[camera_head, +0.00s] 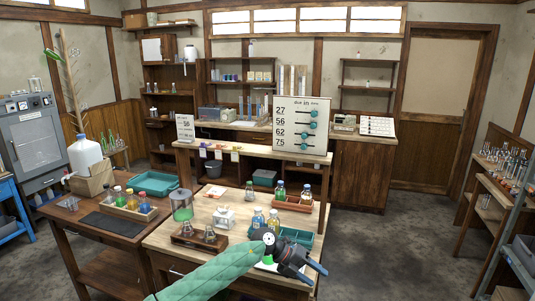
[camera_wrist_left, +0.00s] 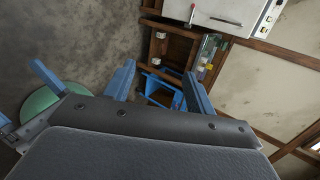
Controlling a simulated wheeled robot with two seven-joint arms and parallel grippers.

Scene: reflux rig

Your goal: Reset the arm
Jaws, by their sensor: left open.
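My left arm in its green sleeve comes up from the bottom of the head view. Its dark gripper (camera_head: 317,276) with blue fingers is over the front right of the wooden workbench, fingers apart and empty. In the left wrist view, the two blue fingers of this gripper (camera_wrist_left: 160,85) stand apart with nothing between them. More blue pieces and a pale green round shape show at the left there; I cannot tell what they belong to. My right gripper does not show clearly in either view.
Near the gripper are a teal tray (camera_head: 293,236), a blue-liquid bottle (camera_head: 258,219) and a yellow-liquid bottle (camera_head: 273,222). A number board (camera_head: 301,128) rises behind. Open floor (camera_head: 400,255) lies to the right.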

